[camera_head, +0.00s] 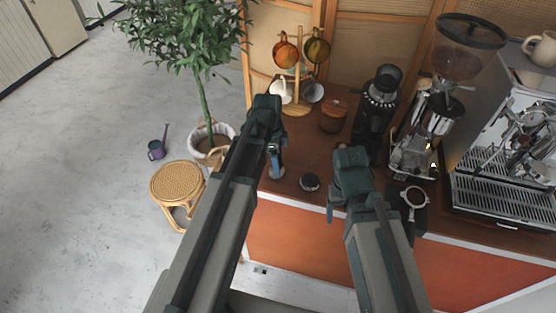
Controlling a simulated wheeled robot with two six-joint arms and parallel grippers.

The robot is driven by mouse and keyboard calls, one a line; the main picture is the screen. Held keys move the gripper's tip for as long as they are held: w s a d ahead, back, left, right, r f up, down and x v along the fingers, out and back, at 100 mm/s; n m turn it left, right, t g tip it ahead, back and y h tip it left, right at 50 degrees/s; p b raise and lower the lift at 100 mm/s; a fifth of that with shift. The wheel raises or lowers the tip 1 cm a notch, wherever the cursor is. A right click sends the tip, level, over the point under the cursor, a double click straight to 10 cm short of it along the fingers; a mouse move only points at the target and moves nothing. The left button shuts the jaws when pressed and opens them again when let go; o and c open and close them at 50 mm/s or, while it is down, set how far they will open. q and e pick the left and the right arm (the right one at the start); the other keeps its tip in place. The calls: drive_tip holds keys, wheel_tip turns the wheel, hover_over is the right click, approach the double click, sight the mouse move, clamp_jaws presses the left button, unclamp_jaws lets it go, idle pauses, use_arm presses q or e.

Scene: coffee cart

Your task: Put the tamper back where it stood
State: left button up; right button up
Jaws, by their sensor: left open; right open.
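A small upright thing with a blue upper part and a pale metal base, which looks like the tamper (277,171), stands on the brown counter (296,205) near its left front edge. My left gripper (275,146) is open just above and beside it; the arm partly hides it, and I cannot tell whether the fingers touch it. A round black disc with a pale rim (310,182) lies on the counter to its right. My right gripper (334,208) is open and empty near the front edge, right of the disc.
A portafilter (414,197) rests on a black stand at the front. Behind are a cup tree (297,95), a brown lidded jar (333,117), grinders (378,105) and the espresso machine (510,165). A rattan stool (178,181) and potted plant (210,135) stand left.

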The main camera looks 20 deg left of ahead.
use_arm(q)
drive_tip(key=shift+r, duration=0.15)
drive_tip(key=r+p, duration=0.4)
drive_tip(key=a+r+p, duration=0.1)
drive_tip(key=r+p, duration=0.7)
drive_tip(key=shift+s+a, duration=0.15)
drive_tip(key=shift+a, duration=0.05)
drive_tip(key=s+d+n+y, duration=0.2)
drive_tip(key=s+d+n, duration=0.9)
drive_tip(key=s, duration=0.3)
drive_tip(key=shift+d+n+y, duration=0.25)
drive_tip(key=shift+n+y, duration=0.05)
drive_tip(key=shift+n, duration=0.5)
drive_tip(key=shift+f, duration=0.15)
wheel_tip(320, 180, down, 9)
drive_tip(key=b, duration=0.9)
